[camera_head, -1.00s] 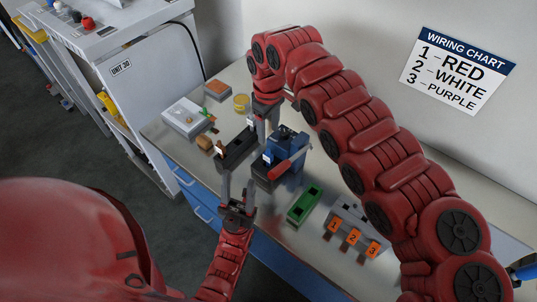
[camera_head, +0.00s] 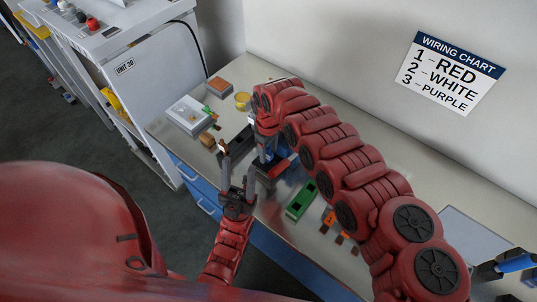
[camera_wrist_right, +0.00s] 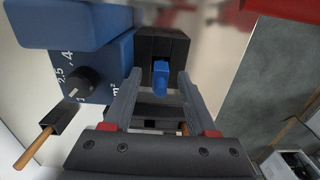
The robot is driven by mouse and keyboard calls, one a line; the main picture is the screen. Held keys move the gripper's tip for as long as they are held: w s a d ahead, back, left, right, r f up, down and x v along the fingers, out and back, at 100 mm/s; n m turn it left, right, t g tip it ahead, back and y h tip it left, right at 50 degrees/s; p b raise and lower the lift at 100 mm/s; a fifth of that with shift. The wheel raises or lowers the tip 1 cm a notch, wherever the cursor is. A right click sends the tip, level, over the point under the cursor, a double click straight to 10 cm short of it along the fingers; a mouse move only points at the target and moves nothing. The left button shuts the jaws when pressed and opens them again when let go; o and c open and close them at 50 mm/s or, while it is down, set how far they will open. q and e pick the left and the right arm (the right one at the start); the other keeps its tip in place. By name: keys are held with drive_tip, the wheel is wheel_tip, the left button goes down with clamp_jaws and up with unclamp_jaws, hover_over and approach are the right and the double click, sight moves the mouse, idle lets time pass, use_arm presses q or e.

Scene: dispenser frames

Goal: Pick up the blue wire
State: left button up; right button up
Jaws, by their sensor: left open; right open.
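The blue wire (camera_wrist_right: 162,78) shows in the right wrist view as a short blue end in a slot of a black block (camera_wrist_right: 163,47). My right gripper (camera_wrist_right: 161,88) is open, with one finger on each side of the wire; I cannot tell whether they touch it. In the head view my right gripper (camera_head: 262,149) is mostly hidden by its own arm, close to the black block (camera_head: 240,139). The wire cannot be made out there. My left gripper (camera_head: 238,172) is open and empty, pointing up at the bench's front edge.
A blue device (camera_head: 270,169) with a red handle stands beside the block; its dial (camera_wrist_right: 83,86) shows close by in the wrist view. A green block (camera_head: 301,200) and orange number tags (camera_head: 328,222) lie to the right. A white box (camera_head: 188,114) stands at left.

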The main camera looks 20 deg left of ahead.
clamp_jaws()
drive_tip(key=shift+r, duration=0.1)
idle(0.3)
